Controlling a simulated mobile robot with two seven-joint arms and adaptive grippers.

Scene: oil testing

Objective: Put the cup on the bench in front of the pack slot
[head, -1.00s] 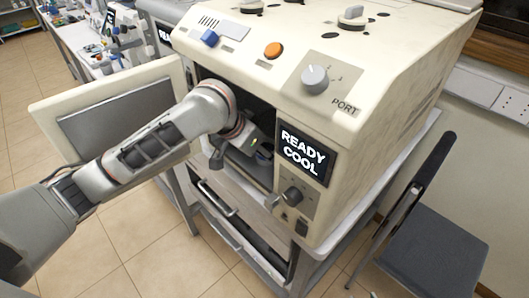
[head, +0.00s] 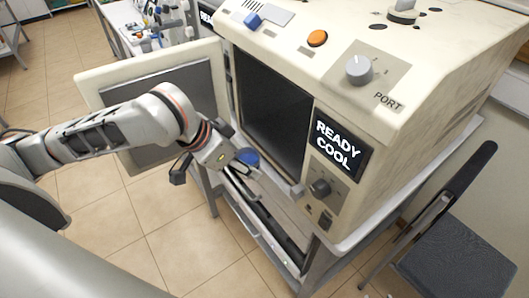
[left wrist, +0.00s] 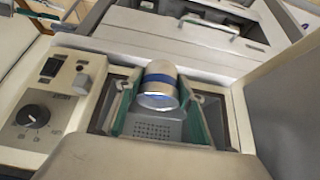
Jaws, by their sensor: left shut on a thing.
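The cup (head: 248,157) is small, with a blue part facing up in the head view. In the left wrist view the cup (left wrist: 158,84) is silvery with a blue band. My left gripper (head: 236,166) is shut on it, with a green-lined finger on each side in the wrist view. It holds the cup outside the machine's opening (head: 275,105), in front of the lower front edge and above the drawers. The bench (head: 352,240) under the machine shows a pale edge. I cannot make out the pack slot. My right gripper is not in view.
The cream machine (head: 420,100) shows "READY COOL" on its screen (head: 339,143). Its door (head: 100,82) stands open at left, behind my left arm. A dark chair (head: 455,255) is at right. Tiled floor (head: 170,235) is free at lower left.

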